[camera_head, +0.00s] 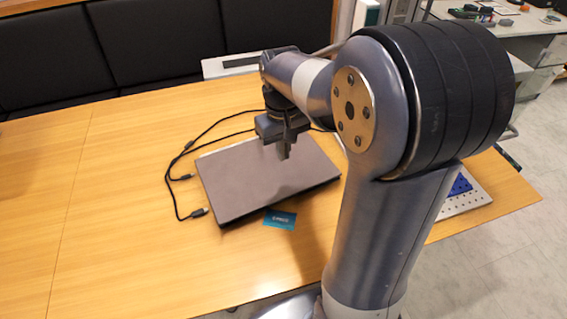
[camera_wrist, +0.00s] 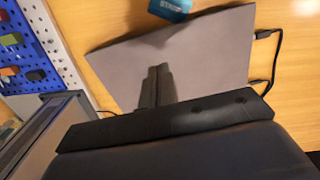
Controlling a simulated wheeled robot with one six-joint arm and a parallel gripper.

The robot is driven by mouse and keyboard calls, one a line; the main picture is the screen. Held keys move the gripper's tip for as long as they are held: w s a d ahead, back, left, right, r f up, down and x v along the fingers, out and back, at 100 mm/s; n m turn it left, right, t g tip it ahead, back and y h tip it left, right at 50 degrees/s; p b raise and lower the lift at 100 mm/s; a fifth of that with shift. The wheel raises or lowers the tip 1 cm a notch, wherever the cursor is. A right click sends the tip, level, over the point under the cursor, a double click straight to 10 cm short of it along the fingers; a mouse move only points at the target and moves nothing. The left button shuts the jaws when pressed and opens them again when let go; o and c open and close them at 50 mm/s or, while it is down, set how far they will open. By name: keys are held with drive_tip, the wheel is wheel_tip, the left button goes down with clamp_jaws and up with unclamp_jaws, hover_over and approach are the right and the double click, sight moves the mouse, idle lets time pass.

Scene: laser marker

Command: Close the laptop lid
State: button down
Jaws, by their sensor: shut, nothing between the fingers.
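The grey laptop (camera_head: 245,185) lies on the wooden table with its lid down flat; no screen or keyboard shows. In the wrist view the flat lid (camera_wrist: 215,60) fills the upper middle. My gripper (camera_head: 284,156) points down over the far right part of the lid, with its fingers together and nothing between them. In the wrist view the fingers (camera_wrist: 158,75) appear over the lid. I cannot tell whether the fingertips touch it.
A teal card (camera_head: 280,220) lies by the laptop's near edge. Black cables (camera_head: 190,147) run along its left and far sides. A blue and white pegboard (camera_head: 461,192) is at the right. The table's left side (camera_head: 70,220) is clear.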

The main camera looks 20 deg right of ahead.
sight(286, 196)
drive_tip(key=shift+r, duration=0.3)
drive_tip(key=f, duration=1.4)
drive_tip(key=shift+s+d, duration=0.1)
drive_tip(key=shift+s, duration=0.3)
drive_tip(key=shift+b, duration=0.3)
wheel_tip(286, 196, down, 2)
drive_tip(key=shift+s+f+b, duration=0.15)
drive_tip(key=shift+b, duration=0.7)
drive_tip(key=shift+s+g, duration=0.2)
drive_tip(key=shift+g, duration=0.1)
drive_tip(key=shift+f, duration=0.1)
drive_tip(key=shift+s, duration=0.1)
wheel_tip(286, 196, up, 15)
drive_tip(key=p, duration=0.4)
drive_tip(key=shift+w, duration=0.3)
